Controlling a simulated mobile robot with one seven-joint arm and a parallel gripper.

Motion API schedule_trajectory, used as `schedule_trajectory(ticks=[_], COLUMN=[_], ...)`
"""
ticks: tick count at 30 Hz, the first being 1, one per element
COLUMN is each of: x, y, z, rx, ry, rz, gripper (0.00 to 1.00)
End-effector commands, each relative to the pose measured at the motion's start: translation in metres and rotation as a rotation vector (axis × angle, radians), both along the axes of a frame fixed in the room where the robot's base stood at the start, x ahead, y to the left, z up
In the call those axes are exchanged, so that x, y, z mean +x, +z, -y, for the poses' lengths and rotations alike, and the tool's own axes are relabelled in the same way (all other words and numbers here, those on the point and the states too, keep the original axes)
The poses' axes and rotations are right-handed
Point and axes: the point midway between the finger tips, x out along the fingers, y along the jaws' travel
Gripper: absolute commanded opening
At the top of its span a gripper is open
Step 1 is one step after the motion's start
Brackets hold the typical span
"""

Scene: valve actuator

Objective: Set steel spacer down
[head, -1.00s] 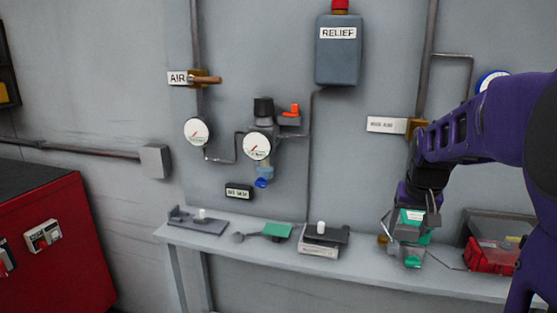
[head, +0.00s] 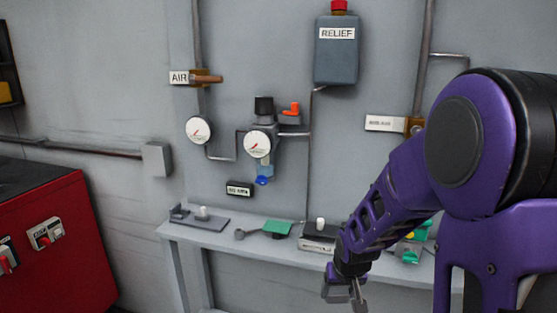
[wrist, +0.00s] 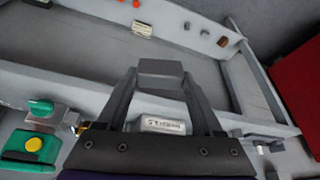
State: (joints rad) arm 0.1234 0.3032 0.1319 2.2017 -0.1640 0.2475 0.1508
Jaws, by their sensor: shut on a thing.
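My gripper (head: 345,292) hangs low in the head view, in front of the bench's (head: 224,240) front edge and below the bench top. In the wrist view its two dark fingers (wrist: 160,82) are closed on a plain grey block, which I take to be the steel spacer (wrist: 161,70). The block sits across the fingertips and appears clear of any surface. In the head view the block is too small and dark to separate from the fingers.
On the bench are a grey plate with a white knob (head: 203,213), a green piece (head: 277,228) and a dark block on a white labelled base (head: 318,244). Green fixtures (head: 409,250) are partly behind my arm. A red cabinet (head: 60,235) stands left.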

Motion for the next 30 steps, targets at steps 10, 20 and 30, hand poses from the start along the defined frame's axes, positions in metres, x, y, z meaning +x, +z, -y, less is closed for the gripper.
schedule_trajectory(ticks=[10, 20, 30], x=[-0.043, -0.043, -0.043], y=[-0.054, -0.054, -0.053], z=[-0.003, -0.003, -0.002], rx=[0.0, 0.001, -0.001], ry=[0.007, 0.005, 0.004], rz=[-0.001, 0.001, 0.001], gripper=[0.0, 0.0, 0.0])
